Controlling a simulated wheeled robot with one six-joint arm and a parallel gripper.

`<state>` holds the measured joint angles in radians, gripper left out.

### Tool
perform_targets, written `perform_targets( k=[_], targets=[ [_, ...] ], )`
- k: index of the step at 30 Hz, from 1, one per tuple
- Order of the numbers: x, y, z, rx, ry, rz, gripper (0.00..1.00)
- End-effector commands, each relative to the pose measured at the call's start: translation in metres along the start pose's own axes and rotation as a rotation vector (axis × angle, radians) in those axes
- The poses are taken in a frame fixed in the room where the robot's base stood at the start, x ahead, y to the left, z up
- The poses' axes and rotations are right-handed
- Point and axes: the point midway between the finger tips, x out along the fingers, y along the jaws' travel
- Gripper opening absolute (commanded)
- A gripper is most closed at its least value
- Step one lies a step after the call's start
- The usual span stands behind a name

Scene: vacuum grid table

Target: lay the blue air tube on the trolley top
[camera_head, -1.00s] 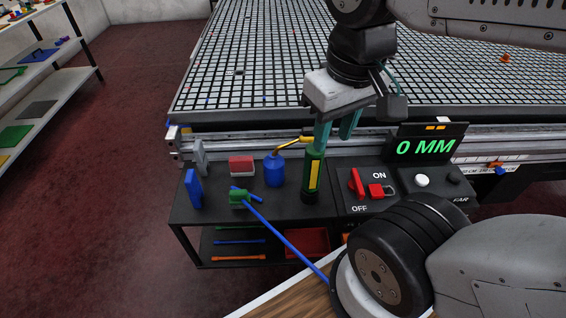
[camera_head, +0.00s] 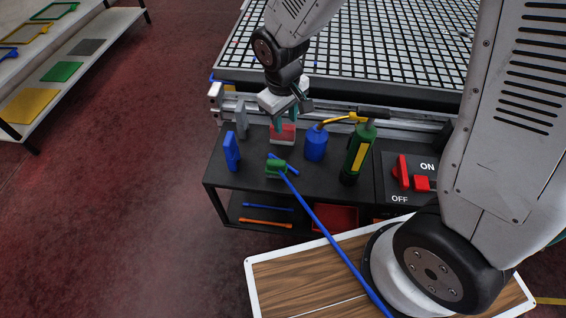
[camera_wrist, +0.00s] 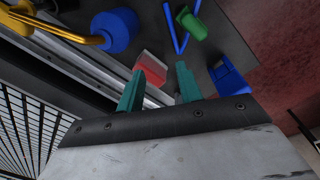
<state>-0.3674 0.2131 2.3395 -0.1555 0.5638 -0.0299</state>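A long thin blue tube (camera_head: 322,225) runs from a green block (camera_head: 276,167) down to the right, passing over a wooden panel. A short blue piece crosses at the block, and both show at the top of the wrist view, the blue piece (camera_wrist: 170,24) beside the green one (camera_wrist: 191,26). The block stands on the black trolley top (camera_head: 328,186). My gripper (camera_head: 286,122) is open and empty, fingers down, near a red-and-white block (camera_head: 283,134) behind the green block. In the wrist view its teal fingers (camera_wrist: 159,87) stand apart with nothing between them.
A blue can with a yellow spout (camera_head: 316,144) and a green canister with a yellow stripe (camera_head: 359,153) stand to the right. A blue part (camera_head: 231,151) and a grey part (camera_head: 241,120) stand left. The wood panel (camera_head: 300,278) lies in front. The grid table (camera_head: 340,60) is behind.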

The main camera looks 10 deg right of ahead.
Motion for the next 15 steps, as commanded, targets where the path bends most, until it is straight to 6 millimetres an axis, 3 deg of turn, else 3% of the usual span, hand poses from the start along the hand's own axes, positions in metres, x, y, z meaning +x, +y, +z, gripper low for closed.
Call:
perform_targets(
  k=[1, 4, 15],
  targets=[
    [0.018, -0.009, -0.006, -0.030, -0.010, -0.002, 0.36],
    [0.041, -0.021, -0.015, -0.071, -0.010, -0.005, 0.36],
    [0.084, -0.032, -0.022, -0.105, -0.011, -0.008, 0.36]
  ],
)
